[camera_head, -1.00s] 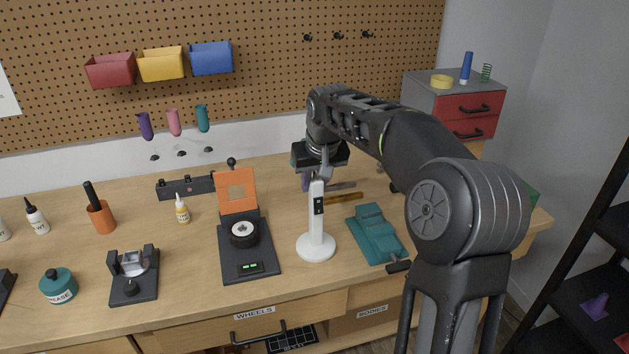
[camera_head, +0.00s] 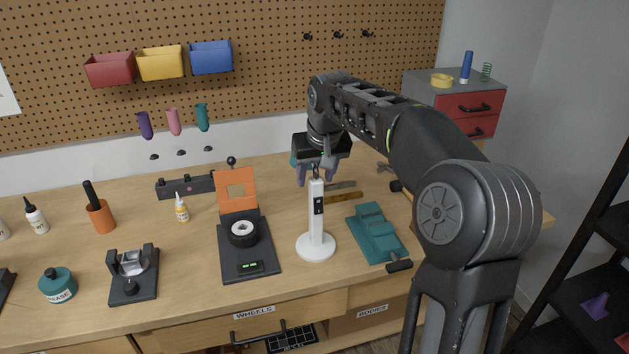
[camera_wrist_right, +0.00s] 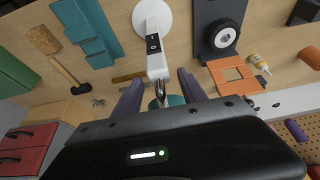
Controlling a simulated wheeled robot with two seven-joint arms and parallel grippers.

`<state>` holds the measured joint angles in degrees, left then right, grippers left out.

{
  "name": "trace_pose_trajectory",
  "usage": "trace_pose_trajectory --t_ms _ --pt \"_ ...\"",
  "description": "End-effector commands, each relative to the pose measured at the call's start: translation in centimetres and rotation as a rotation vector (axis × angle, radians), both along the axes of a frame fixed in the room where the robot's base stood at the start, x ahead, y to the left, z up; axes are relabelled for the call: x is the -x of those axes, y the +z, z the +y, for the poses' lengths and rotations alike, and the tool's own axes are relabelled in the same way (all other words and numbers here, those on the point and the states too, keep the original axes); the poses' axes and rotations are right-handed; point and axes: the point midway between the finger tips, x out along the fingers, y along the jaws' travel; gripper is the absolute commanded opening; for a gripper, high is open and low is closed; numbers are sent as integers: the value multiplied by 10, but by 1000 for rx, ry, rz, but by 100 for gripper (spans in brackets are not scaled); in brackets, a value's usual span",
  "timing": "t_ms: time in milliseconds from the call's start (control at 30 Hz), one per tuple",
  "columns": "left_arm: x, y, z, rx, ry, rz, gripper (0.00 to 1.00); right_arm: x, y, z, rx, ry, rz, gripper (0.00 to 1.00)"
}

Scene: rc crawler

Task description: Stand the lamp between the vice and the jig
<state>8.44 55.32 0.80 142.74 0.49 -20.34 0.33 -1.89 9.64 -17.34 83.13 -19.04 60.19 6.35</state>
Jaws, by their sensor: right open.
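The white lamp (camera_head: 316,222) stands upright on its round base on the workbench. The teal vice (camera_head: 375,234) is to its right. A black fixture with an orange plate and a wheel (camera_head: 247,245), which looks like the jig, is to its left. My right gripper (camera_head: 316,176) is open at the lamp's top, with purple fingers apart. In the right wrist view the lamp (camera_wrist_right: 152,40) points up between the fingers (camera_wrist_right: 160,90), with a small metal hook at its tip. The vice (camera_wrist_right: 88,32) and the fixture (camera_wrist_right: 217,30) flank it there. My left gripper is out of view.
A small yellow-labelled bottle (camera_head: 182,210), a black bar (camera_head: 185,187) and a small black stand (camera_head: 133,275) are on the left of the bench. A hammer (camera_wrist_right: 65,75) lies behind the vice. A red drawer cabinet (camera_head: 467,112) stands at the back right.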

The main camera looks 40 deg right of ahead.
Motion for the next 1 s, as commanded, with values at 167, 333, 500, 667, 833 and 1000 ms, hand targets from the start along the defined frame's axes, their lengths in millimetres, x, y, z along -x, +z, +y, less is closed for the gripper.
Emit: trace_pose_trajectory --t_ms 167,333,500,667,833,1000 --pt "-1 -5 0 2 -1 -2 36 13 34 5 1 1 -5 49" --pt "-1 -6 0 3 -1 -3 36 25 66 9 0 0 -4 49" --pt "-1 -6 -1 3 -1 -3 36 33 85 12 0 0 -1 49" --pt "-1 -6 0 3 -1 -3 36 35 90 12 1 0 0 49" --pt "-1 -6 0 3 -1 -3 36 35 89 12 0 0 0 49" --pt "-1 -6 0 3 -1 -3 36 35 89 12 0 0 0 49"
